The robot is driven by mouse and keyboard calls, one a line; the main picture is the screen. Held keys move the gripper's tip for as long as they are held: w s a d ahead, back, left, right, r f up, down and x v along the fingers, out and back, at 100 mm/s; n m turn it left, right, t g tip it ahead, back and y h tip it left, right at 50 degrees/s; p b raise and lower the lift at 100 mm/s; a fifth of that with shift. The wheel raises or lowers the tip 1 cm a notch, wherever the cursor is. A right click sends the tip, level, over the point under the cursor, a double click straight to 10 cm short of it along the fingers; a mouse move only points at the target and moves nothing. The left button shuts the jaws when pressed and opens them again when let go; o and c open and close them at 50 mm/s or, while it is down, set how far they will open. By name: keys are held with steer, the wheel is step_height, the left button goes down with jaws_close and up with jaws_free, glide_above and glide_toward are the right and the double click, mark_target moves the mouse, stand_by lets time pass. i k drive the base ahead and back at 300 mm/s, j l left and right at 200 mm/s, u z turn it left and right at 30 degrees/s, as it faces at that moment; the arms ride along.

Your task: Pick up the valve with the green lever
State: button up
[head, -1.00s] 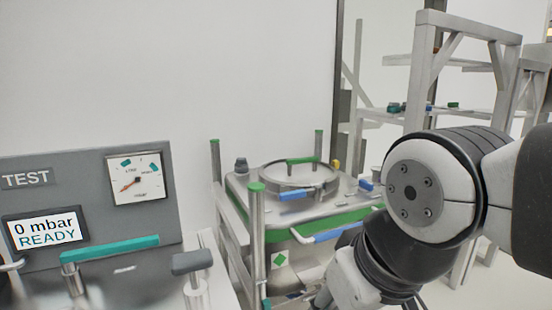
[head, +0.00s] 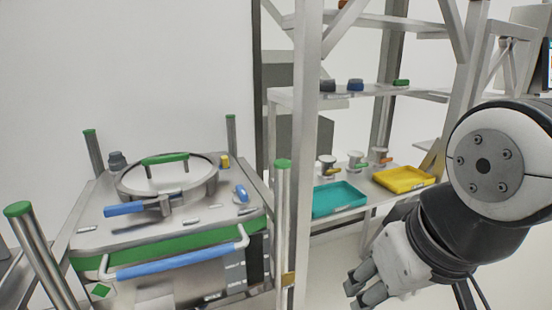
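Three small metal valves stand in a row on the lower shelf in the head view. The middle valve (head: 356,159) seems to have a green lever, though it is small. The left valve (head: 327,164) has a yellowish lever and the right valve (head: 380,156) an orange one. My gripper (head: 353,294) is at the bottom centre, in front of and below the shelf, well apart from the valves. Its two fingers look apart, with nothing seen between them.
A teal tray (head: 340,198) and a yellow tray (head: 404,179) lie on the same shelf. Blue, dark and green items sit on the upper shelf (head: 440,95). A steel vessel cart (head: 85,236) with green-capped posts stands at left. A shelf upright (head: 306,100) rises left of the valves.

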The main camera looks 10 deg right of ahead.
mark_target(354, 167)
steer(key=i+l, duration=0.1)
steer(key=l, duration=0.4)
steer(key=i+l+z, duration=0.1)
steer(key=l, duration=0.45)
steer(key=i+l, duration=0.1)
steer(key=l, duration=0.4)
